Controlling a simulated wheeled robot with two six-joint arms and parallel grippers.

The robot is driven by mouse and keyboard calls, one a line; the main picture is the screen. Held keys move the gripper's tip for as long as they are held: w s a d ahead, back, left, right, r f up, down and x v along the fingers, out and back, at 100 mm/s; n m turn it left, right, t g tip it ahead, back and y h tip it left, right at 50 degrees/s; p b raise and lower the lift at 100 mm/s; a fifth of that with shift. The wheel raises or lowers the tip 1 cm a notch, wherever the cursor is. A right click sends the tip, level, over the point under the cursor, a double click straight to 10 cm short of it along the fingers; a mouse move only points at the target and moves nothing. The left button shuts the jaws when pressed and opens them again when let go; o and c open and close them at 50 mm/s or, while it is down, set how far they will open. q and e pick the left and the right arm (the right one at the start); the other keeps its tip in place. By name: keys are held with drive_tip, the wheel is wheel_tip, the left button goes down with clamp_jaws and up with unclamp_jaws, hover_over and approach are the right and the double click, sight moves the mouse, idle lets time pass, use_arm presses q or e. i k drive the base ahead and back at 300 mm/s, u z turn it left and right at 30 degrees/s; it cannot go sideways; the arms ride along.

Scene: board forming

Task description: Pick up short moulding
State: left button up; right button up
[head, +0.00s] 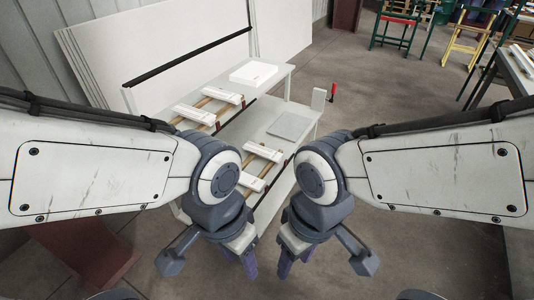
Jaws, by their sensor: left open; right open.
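Several short white pieces that look like moulding lie on a white two-level workbench (268,113). Two are on the upper level, one nearer (194,113) and one farther (221,95). Two more are on the lower level, one farther (263,151) and one nearer (249,181). Tan strips show beside or under them. I cannot tell which one is the short moulding. My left gripper (241,263) and my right gripper (294,264) are open and empty, pointing down side by side in front of the bench. My arms hide parts of the bench.
A white block (254,73) lies on the upper level and a grey flat plate (290,125) on the lower one. Large white panels (150,50) lean behind the bench. A red-topped item (333,91) stands right of it. The floor on the right is mostly clear, with stands farther back.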

sight(274, 156)
drive_tip(key=z, duration=1.1)
drive_tip(key=i, duration=3.5)
drive_tip(key=u, duration=3.65)
